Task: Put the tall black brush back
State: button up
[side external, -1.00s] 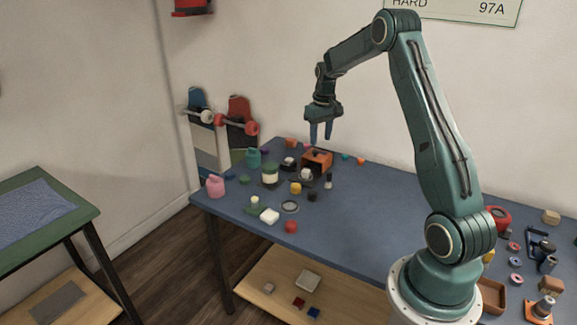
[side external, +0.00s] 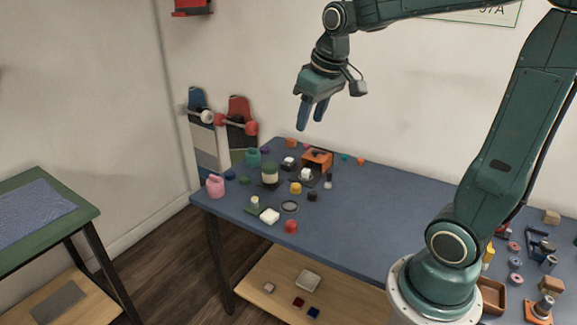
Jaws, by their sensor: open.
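Nothing is between the fingers.
The blue table (side external: 382,211) carries a pink jug (side external: 215,187), a teal jug (side external: 253,158), a jar (side external: 270,175), a ring (side external: 290,206) and a red item (side external: 291,226). A wooden tray (side external: 491,296) and several small parts lie near my base. The table's middle is clear.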

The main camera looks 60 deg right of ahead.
jog(key=s+a+n+t, duration=0.1)
jog(key=s+a, duration=0.4)
jog(key=s, duration=0.2)
jog(key=s+a+f+n+t+y, duration=0.1)
jog(key=s+a, duration=0.3)
jog(key=s, duration=0.3)
jog(key=shift+s+a+f, duration=0.2)
jog(key=shift+a+f, duration=0.05)
jog(key=shift+a, duration=0.1)
